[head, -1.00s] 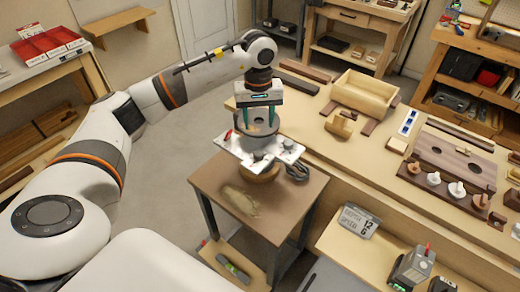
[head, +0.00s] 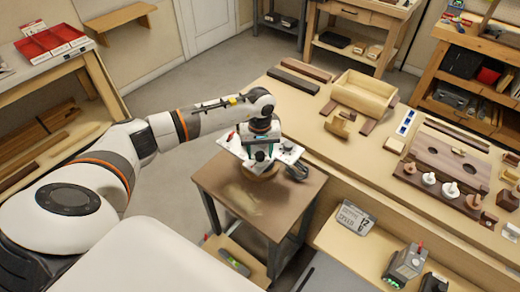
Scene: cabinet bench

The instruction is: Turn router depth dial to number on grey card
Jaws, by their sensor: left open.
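The router (head: 287,153) lies on the small brown table, its pale base plate facing up, with a black knob on it and a dark coiled cord at its right. My left gripper (head: 262,146) is at the router from above, its teal fingers open, one to each side of the router's middle. The arm and hand hide much of the router; the dial and its numbers cannot be read, and contact cannot be told. The grey card (head: 356,219) stands tilted on the lower bench at right, with lines for depth and speed; its depth number seems to be 12. My right gripper is not in view.
The small table (head: 222,188) has bare room in front of the router. The long bench behind it holds a wooden drawer box (head: 362,95), a board with router bits (head: 440,160) and wood blocks. Chargers (head: 405,263) stand near the card.

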